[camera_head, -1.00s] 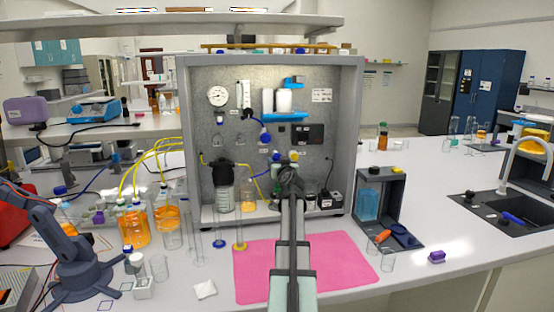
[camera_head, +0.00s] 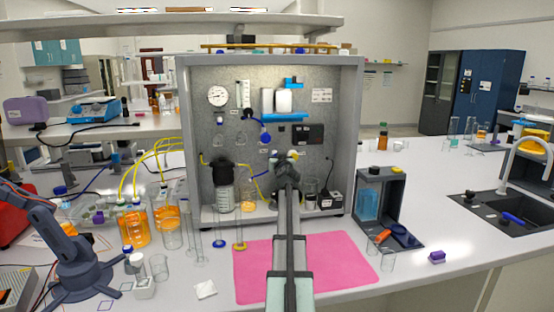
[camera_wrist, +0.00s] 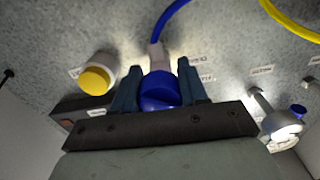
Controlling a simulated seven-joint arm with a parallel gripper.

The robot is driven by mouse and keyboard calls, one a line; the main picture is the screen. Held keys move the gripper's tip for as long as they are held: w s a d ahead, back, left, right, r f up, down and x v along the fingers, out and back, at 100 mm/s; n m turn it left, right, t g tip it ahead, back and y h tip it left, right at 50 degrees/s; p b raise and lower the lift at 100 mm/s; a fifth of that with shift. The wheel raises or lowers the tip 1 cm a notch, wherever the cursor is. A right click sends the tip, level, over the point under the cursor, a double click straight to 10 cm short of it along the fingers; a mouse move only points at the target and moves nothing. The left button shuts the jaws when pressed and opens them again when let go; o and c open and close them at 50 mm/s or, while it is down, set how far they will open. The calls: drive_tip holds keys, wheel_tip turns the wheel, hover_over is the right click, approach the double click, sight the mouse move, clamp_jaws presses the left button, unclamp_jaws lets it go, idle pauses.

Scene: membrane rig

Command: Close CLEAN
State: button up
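A panel rig (camera_head: 345,100) stands on the bench, with my gripper (camera_head: 284,162) at its lower middle, in front of the valve area. In the wrist view a blue knob (camera_wrist: 160,93) on a pale stem, with a blue tube above it, sits between the two fingers of my gripper (camera_wrist: 160,82). The fingers flank it closely with no clear gap, but whether they press on it cannot be told. A yellow-faced knob (camera_wrist: 96,78) is just left of the left finger. The small labels near the knobs are too blurred to read, so CLEAN cannot be picked out.
A pale fitting (camera_wrist: 280,122) with a blue cap is to the right of my gripper. A yellow tube (camera_wrist: 290,18) crosses the upper right. A dark-lidded jar (camera_head: 223,190) stands at the rig's lower left, and a pink mat (camera_head: 340,265) lies in front.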

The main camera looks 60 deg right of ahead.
drive_tip(key=c, duration=0.5)
drive_tip(key=shift+m, duration=1.5)
drive_tip(key=o, duration=1.1)
drive_tip(key=shift+c, duration=0.2)
drive_tip(key=v, duration=1.4)
drive_tip(key=shift+w, duration=0.1)
